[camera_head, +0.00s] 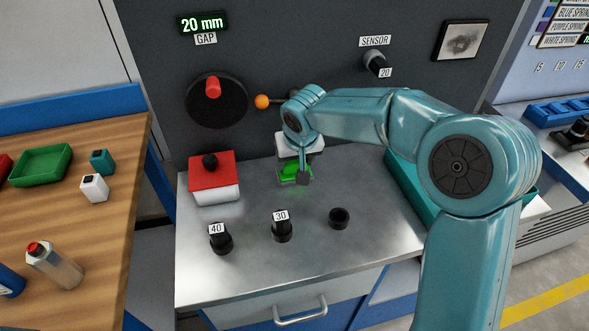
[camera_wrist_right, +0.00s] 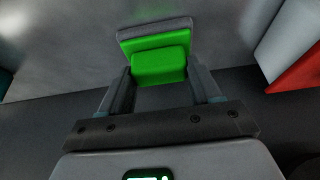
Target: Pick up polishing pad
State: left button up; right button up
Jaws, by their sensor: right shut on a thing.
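The polishing pad (camera_head: 289,172) appears as a small bright green block near the back of the grey metal bench. In the right wrist view, the pad (camera_wrist_right: 158,65) shows a green grip part on a wider green plate with a grey layer along its far edge. My right gripper (camera_head: 299,177) reaches down to it from above, and its two fingers are shut on the green grip part, one on each side. The arm and gripper hide part of the pad in the head view. I cannot tell whether the pad touches the bench. My left gripper is not in view.
A red-and-white block with a black knob (camera_head: 211,177) stands left of the pad. Black posts marked 40 (camera_head: 220,239) and 30 (camera_head: 281,227) and a black ring (camera_head: 339,218) stand in front. A teal tray (camera_head: 403,188) lies right. The panel rises behind.

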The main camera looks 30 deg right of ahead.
aim_at(295, 162)
notch_tip(295, 162, up, 10)
jog(key=p, duration=0.1)
dwell(0.4)
jog(key=o, duration=0.5)
jog(key=shift+c, duration=0.2)
jog(key=c, duration=0.3)
